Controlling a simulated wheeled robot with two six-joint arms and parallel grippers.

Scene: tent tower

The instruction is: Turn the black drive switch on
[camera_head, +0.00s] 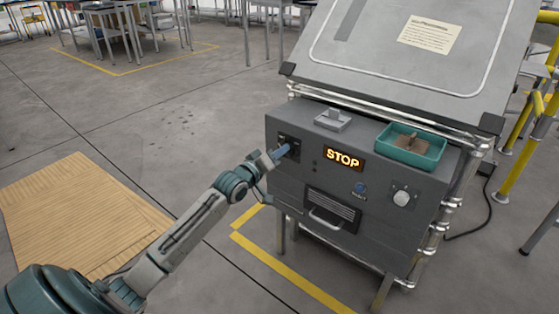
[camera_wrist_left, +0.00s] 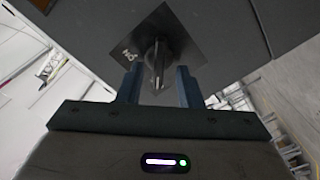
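The black drive switch (camera_wrist_left: 158,62) is a knob on a dark square plate (camera_wrist_left: 183,48), with small white lettering beside it. In the head view the plate (camera_head: 291,141) is at the upper left of the grey machine's front, and my gripper partly hides it. My left gripper (camera_head: 282,152) points at this plate. In the left wrist view its two blue-grey fingers (camera_wrist_left: 159,88) stand apart on either side of the knob, with gaps showing. I cannot tell how far the tips reach past the knob. My right gripper is not in view.
The grey machine (camera_head: 290,186) also carries a lit STOP sign (camera_head: 343,159), a blue button (camera_head: 360,187), a white knob (camera_head: 402,198) and a handle (camera_head: 325,219). A teal tray (camera_head: 433,153) and a small grey holder (camera_head: 332,121) sit on top. Yellow rails (camera_head: 520,155) stand right.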

